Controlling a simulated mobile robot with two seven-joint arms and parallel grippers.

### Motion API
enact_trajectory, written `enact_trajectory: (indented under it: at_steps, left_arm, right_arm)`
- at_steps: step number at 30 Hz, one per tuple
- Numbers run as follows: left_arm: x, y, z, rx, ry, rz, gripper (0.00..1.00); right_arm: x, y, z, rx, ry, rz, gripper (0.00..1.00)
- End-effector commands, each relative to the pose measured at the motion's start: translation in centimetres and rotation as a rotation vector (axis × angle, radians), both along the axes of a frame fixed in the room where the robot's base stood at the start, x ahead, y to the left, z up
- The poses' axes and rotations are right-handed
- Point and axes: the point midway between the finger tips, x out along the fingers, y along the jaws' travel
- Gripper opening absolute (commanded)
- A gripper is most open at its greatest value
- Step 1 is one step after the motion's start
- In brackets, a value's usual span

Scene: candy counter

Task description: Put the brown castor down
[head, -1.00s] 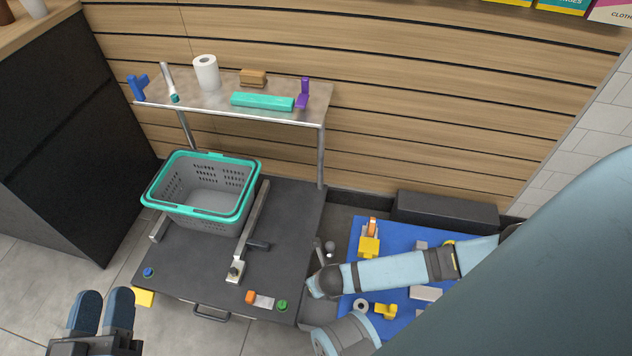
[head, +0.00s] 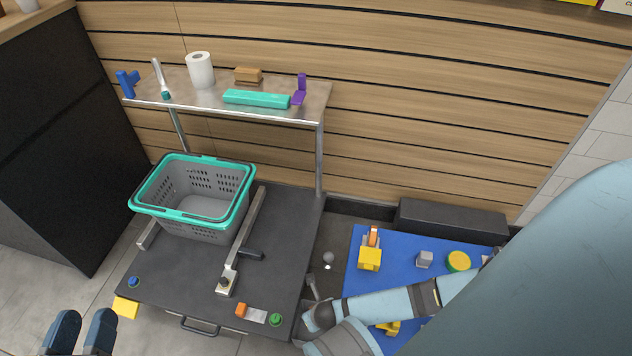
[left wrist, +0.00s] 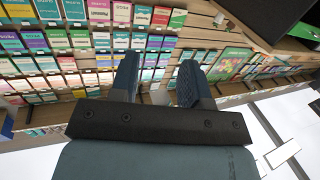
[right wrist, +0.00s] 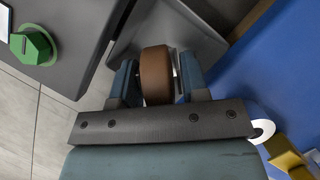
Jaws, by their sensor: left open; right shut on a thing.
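The brown castor (right wrist: 156,75) shows in the right wrist view as a brown wheel with a bit of pale metal beside it. My right gripper (right wrist: 158,82) is shut on it, one finger on each side. A dark grey surface lies beyond the castor; I cannot tell whether they touch. In the head view the castor and right gripper are hidden by my right arm. My left gripper (head: 80,334) is open and empty at the bottom left of the head view. In the left wrist view (left wrist: 157,82) its fingers stand apart, facing shelves of colourful packets.
A dark cart top (head: 183,262) carries a grey basket with a teal rim (head: 190,222), a metal rail and small coloured parts. A raised shelf (head: 215,100) behind holds several items. A blue mat (head: 395,268) with several objects lies right of the cart.

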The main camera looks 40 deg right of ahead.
Motion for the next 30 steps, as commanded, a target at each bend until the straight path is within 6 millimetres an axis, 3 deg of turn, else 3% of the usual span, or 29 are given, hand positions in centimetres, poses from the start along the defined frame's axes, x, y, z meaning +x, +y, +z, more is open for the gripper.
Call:
enact_trajectory:
  at_steps: [1,8,15,26,27,30]
  left_arm:
    - [0.2,0.1,-0.3,0.014,-0.026,0.001,0.43]
    - [0.7,0.4,0.0,0.047,-0.084,0.004,0.43]
    - [1.5,1.0,0.1,0.119,-0.207,0.011,0.43]
    - [1.5,1.1,0.6,0.125,-0.222,0.01,0.43]
    - [1.5,1.0,0.5,0.125,-0.22,0.01,0.43]
    - [1.5,1.0,0.5,0.122,-0.219,0.011,0.43]
  right_arm:
    - [0.0,0.0,-1.1,0.0,0.0,-0.001,0.15]
    - [0.1,0.0,-2.5,0.0,-0.001,0.0,0.15]
    - [0.0,0.1,-6.0,0.001,0.0,0.0,0.15]
    - [0.0,0.0,-6.1,-0.001,0.0,0.001,0.15]
    - [0.0,0.0,-6.2,-0.001,0.0,0.001,0.43]
    - [0.0,0.0,-6.2,-0.001,0.0,0.0,0.67]
